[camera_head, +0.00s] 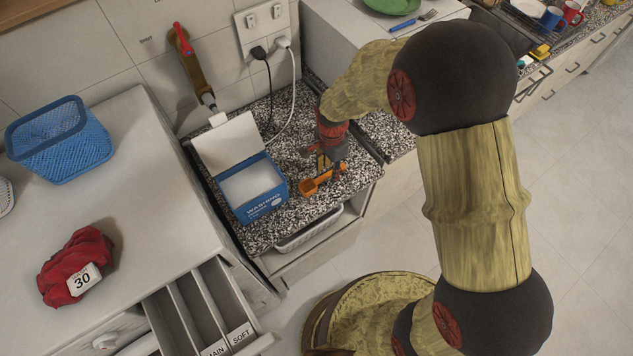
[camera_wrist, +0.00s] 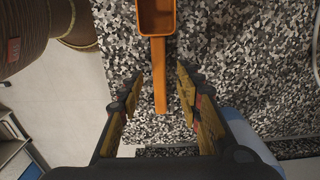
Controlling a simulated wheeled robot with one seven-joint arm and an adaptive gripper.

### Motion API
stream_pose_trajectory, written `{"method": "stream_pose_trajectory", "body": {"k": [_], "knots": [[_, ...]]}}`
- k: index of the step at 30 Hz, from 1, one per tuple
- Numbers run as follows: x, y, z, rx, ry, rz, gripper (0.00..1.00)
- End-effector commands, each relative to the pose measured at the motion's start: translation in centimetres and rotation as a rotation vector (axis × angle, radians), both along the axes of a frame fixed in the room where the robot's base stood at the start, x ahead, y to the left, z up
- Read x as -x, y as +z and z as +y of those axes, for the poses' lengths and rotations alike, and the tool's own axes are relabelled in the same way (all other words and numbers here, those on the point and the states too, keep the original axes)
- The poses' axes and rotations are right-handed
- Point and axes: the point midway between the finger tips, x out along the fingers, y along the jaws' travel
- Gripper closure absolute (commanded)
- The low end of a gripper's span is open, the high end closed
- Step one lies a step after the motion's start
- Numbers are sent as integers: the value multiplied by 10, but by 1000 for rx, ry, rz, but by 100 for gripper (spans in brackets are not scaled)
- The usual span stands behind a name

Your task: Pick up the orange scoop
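The orange scoop (camera_head: 316,184) lies on the speckled countertop, just right of the blue washing powder box. In the wrist view, the scoop (camera_wrist: 158,50) has its bowl at the top edge and its handle pointing down between my fingertips. My gripper (camera_head: 325,165) is over the handle end in the head view. In the wrist view, my gripper (camera_wrist: 160,90) is open, with one finger on each side of the handle and a gap on both sides. The scoop's bowl is partly cut off at the top of the wrist view.
The open blue washing powder box (camera_head: 262,204) stands close left of the scoop. A white basket (camera_head: 308,230) sits below the speckled counter (camera_head: 290,228). A blue basket (camera_head: 60,140) and a red cloth (camera_head: 72,262) are on the left surface. Cables hang behind the gripper.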

Motion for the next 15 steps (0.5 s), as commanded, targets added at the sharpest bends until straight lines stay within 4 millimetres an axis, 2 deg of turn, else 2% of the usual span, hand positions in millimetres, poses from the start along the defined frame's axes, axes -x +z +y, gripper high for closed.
{"method": "stream_pose_trajectory", "body": {"k": [3,10,15], "knots": [[0,-13,0,1,0,1,65],[0,-14,0,-1,0,-1,66],[0,-13,0,-1,0,-1,75]]}}
